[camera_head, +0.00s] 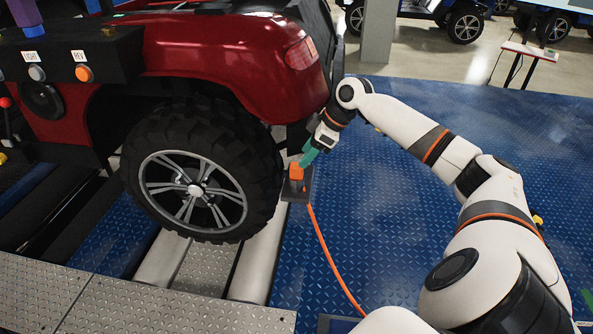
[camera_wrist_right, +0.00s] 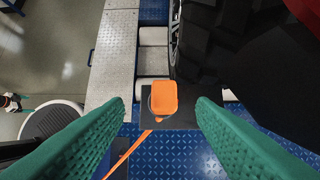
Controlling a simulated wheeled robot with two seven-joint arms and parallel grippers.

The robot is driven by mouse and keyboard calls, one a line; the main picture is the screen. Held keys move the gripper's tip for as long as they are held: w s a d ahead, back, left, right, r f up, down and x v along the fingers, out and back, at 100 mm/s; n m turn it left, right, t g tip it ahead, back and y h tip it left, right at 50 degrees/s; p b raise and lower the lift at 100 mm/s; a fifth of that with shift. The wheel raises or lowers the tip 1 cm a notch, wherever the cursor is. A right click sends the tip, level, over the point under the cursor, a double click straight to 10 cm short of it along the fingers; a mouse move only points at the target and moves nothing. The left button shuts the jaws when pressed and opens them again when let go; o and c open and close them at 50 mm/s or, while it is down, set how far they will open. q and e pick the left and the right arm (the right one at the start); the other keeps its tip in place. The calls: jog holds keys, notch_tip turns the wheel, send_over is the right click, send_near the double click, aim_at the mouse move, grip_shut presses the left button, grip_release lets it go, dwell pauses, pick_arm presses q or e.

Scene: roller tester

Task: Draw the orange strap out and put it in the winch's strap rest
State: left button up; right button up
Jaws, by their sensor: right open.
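The orange strap (camera_head: 325,255) runs from the lower edge of the head view up to an orange end block (camera_head: 296,172) beside the rear wheel. The block sits at a dark grey plate (camera_head: 297,190); whether it rests on it or stands in a holder I cannot tell. My right gripper (camera_head: 308,157) has green fingers and is just above the block. In the right wrist view the fingers are apart on both sides of the orange block (camera_wrist_right: 164,96), with visible gaps. The strap (camera_wrist_right: 130,152) trails to the lower left there. I cannot clearly make out the winch. My left gripper is out of view.
The red vehicle's rear tyre (camera_head: 250,150) stands on rollers (camera_head: 258,258) close left of my right gripper. A control box (camera_head: 70,60) with buttons is at upper left. The blue checker-plate floor (camera_head: 480,150) to the right is mostly clear.

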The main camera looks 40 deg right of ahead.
aim_at(297, 166)
jog(key=shift+p+x, duration=0.4)
jog(key=shift+x, duration=2.75)
jog(key=shift+w+d, duration=0.15)
jog(key=shift+d, duration=0.05)
jog(key=shift+c, duration=0.3)
jog(key=shift+r, duration=0.1)
jog(key=c, duration=1)
notch_tip(297, 166, up, 10)
jog(key=shift+c, duration=0.2)
